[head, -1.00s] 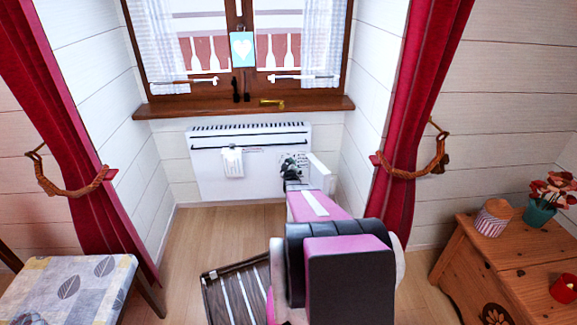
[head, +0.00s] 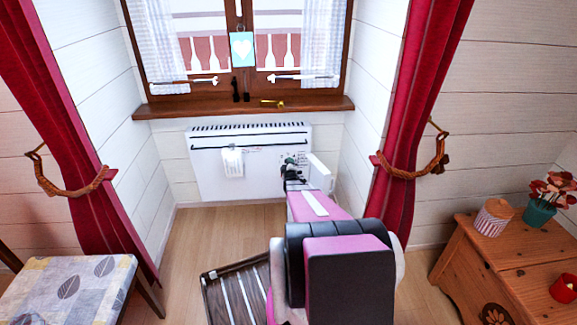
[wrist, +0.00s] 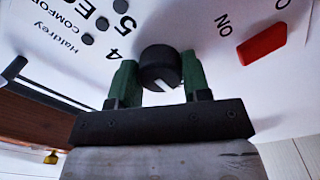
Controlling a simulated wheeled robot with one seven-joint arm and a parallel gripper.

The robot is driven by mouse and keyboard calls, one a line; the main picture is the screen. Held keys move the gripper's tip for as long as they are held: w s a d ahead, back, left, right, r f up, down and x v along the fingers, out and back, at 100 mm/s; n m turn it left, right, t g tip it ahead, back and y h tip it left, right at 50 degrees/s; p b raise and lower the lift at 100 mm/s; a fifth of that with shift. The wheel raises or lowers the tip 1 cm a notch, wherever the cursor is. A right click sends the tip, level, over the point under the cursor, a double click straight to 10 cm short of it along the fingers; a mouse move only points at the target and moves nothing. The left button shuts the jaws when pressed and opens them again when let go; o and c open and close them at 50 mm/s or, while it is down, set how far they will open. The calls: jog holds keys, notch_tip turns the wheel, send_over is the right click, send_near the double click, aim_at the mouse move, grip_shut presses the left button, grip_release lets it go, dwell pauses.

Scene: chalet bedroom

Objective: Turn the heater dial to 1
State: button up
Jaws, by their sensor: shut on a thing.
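The white heater (head: 215,175) hangs on the wall below the window, with my arm reaching to its right end. In the wrist view its panel shows a round black dial (wrist: 160,66) with a white pointer mark. The mark points down and slightly right in that view. The numbers 4 and 5 and the word COMFORT are printed to the left of the dial. The number 1 is not visible. My gripper (wrist: 158,80) has its green fingers on both sides of the dial, shut on it. In the head view my gripper (head: 292,168) hides the dial.
A red switch (wrist: 262,43) marked ON is right of the dial. A white tag (head: 232,162) hangs on the heater's front. The wooden sill (head: 240,107) is above. Red curtains (head: 405,130) flank the alcove. A slatted wooden thing (head: 235,293) lies on the floor beside my arm.

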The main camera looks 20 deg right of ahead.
jog(key=o, duration=0.9)
jog(key=shift+s, duration=0.15)
jog(key=v, duration=1)
jog(key=shift+s+a, duration=0.1)
jog(key=shift+s, duration=0.2)
jog(key=s+a+r+m+g+y, duration=0.2)
jog(key=s+a+r+m+g, duration=0.15)
jog(key=a, duration=0.45)
jog(key=s+a+r+m+g+y, duration=0.2)
jog(key=s+a+r+g, duration=0.25)
jog(key=a, duration=0.45)
jog(key=s+a+r+m+g, duration=0.1)
jog(key=s+a+r+g, duration=0.1)
jog(key=s, duration=0.4)
jog(key=s+a+r+m+g+y, duration=0.1)
jog(key=s+a+r+g, duration=0.2)
jog(key=s+a+g, duration=0.1)
jog(key=s+a+r+m+g, duration=0.1)
jog(key=s+a+r+g, duration=0.2)
jog(key=s+a, duration=0.2)
jog(key=shift+s+r+m+y, duration=0.1)
jog(key=shift+s+m+y, duration=0.25)
jog(key=shift+s, duration=1.55)
